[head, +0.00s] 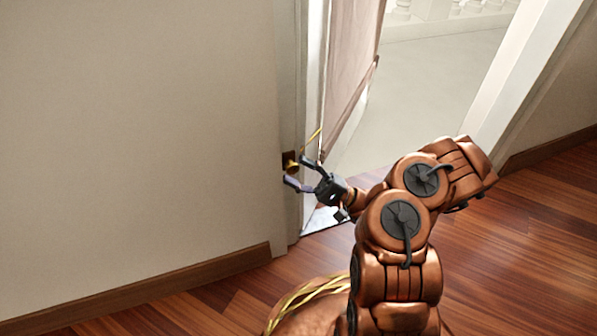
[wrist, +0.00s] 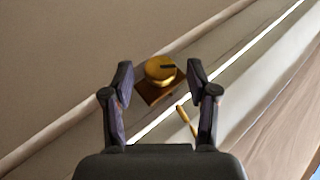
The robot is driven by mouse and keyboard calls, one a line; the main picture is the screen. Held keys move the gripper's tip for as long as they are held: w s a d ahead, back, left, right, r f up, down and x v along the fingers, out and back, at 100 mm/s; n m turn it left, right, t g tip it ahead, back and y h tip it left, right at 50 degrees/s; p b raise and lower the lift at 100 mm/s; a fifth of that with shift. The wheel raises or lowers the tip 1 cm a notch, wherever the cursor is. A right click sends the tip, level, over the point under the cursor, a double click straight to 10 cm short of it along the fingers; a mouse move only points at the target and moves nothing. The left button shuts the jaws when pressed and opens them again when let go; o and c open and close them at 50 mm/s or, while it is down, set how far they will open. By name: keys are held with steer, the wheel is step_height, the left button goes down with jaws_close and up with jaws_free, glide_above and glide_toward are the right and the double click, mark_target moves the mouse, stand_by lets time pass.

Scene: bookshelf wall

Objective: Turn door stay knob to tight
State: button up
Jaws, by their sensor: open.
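The door stay knob (wrist: 160,69) is a round brass knob with a dark mark on its face. It sits on a brown square plate (wrist: 150,95) on the door frame. In the head view the knob (head: 291,164) shows small at the frame's edge, partly behind a finger. My gripper (wrist: 160,75) is open, with one finger on each side of the knob in the wrist view. In the head view my gripper (head: 297,172) is at the knob from the right. I cannot tell whether the fingers touch it. A thin brass rod (wrist: 186,122) lies beside the plate.
The door frame (head: 286,80) runs upright beside the bare wall (head: 140,130). A beige curtain or panel (head: 350,60) hangs in the doorway to the right of the knob. Wooden floor (head: 520,230) is open on the right, and a baseboard (head: 190,275) runs along the wall.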

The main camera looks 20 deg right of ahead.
steer(key=shift+f, duration=0.1)
steer(key=v, duration=0.8)
